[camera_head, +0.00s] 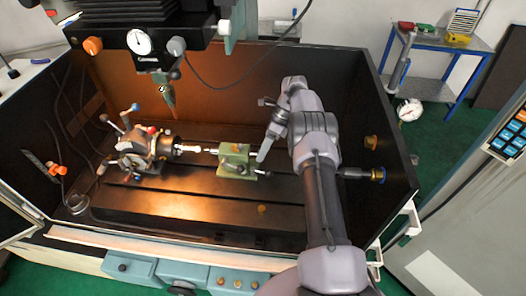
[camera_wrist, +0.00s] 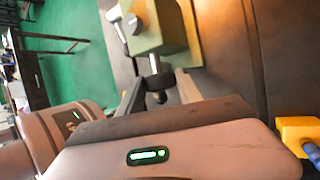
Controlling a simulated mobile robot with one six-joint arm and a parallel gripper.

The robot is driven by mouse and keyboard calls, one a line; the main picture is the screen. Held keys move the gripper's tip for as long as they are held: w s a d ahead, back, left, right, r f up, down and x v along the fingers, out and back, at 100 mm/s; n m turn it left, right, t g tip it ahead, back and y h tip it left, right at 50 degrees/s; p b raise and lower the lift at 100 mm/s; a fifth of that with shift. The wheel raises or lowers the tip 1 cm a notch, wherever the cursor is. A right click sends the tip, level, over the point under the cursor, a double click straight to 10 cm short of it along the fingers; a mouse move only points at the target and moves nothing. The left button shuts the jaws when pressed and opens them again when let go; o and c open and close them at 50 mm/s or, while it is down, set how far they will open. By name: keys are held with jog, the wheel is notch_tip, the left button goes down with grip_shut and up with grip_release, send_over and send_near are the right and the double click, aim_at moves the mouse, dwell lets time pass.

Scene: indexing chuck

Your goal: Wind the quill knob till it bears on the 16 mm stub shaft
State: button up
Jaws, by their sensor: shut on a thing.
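The green tailstock (camera_head: 236,158) stands on the machine bed; its body also shows at the top of the wrist view (camera_wrist: 160,28). A short metal spindle leads from it to the dark quill knob (camera_wrist: 157,82). My gripper (camera_wrist: 158,88) is shut on the knob, with one finger on each side. In the head view my gripper (camera_head: 262,156) is at the tailstock's right end, and the knob is hard to make out there. The pale stub shaft (camera_head: 190,148) sticks out of the indexing chuck (camera_head: 140,150) towards the tailstock. I cannot tell whether the quill tip touches it.
The machine head with a dial gauge (camera_head: 139,41) hangs above the bed, its tool (camera_head: 167,95) pointing down. Dark enclosure walls (camera_head: 385,130) stand close to my arm. A yellow and blue fitting (camera_wrist: 300,132) is at the right of the wrist view. The front bed is mostly clear.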

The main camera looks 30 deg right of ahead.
dwell(0.3)
jog(key=o, duration=1.4)
jog(key=shift+a, duration=0.1)
jog(key=shift+c, duration=0.2)
jog(key=shift+r, duration=0.15)
